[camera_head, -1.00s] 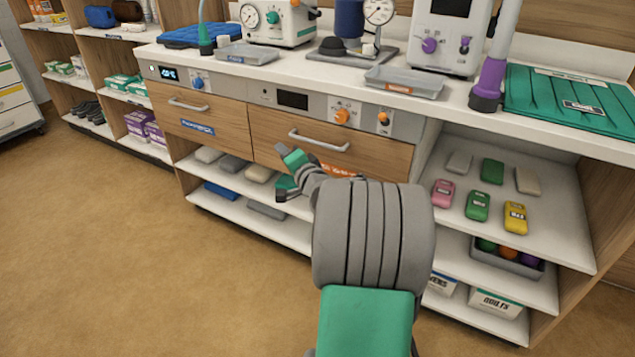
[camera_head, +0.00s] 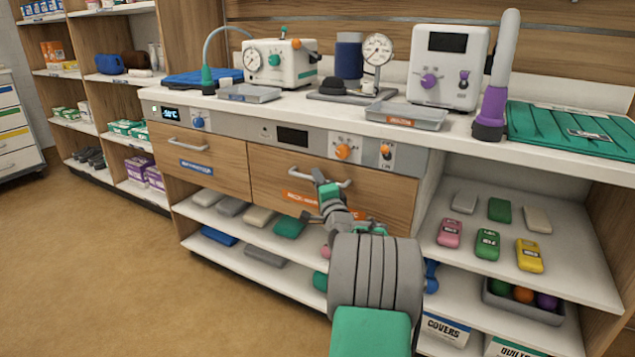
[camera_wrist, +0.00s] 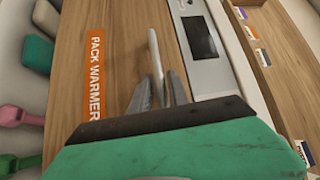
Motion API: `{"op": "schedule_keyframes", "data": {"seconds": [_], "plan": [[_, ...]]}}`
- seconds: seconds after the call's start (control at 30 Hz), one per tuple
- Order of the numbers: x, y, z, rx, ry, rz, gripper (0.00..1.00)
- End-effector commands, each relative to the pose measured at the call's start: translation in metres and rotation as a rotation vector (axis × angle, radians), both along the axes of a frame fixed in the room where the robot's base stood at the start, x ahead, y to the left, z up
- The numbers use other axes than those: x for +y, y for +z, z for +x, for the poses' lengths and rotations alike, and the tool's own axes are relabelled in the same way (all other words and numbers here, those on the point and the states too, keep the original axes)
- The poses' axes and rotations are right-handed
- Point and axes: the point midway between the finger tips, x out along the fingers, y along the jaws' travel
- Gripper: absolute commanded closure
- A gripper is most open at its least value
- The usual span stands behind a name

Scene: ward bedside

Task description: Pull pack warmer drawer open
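The pack warmer drawer (camera_head: 270,180) is the right wooden drawer under the counter, and its front looks flush and shut. Its orange label (camera_wrist: 98,70) reads "PACK WARMER" in the wrist view; my arm partly covers it in the head view. Its pale bar handle (camera_head: 340,183) also shows in the wrist view (camera_wrist: 154,48). My gripper (camera_head: 322,188) is at the handle. In the wrist view my two grey fingers (camera_wrist: 160,78) stand either side of the bar, with slim gaps visible, so they look open around it. Contact cannot be made out.
A second drawer (camera_head: 200,160) with a blue label is to the left. A control panel with an orange knob (camera_head: 343,152) lies just above the handle. Open shelves with packs (camera_head: 488,245) stand right and below. The floor (camera_head: 130,280) at left is clear.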

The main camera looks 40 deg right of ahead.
Motion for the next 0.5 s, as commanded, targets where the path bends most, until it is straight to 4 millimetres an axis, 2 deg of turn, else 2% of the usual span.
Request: {"op": "schedule_keyframes", "data": {"seconds": [0.03, 0.3, 0.5], "plan": [[0.0, 0.0, -0.0001, 0.0, 0.0, 0.0, 0.79], [0.0003, -0.0001, -0.0002, 0.0, 0.0, -0.001, 1.0], [0.0004, -0.0002, -0.0002, 0.001, 0.001, -0.001, 1.0]]}}
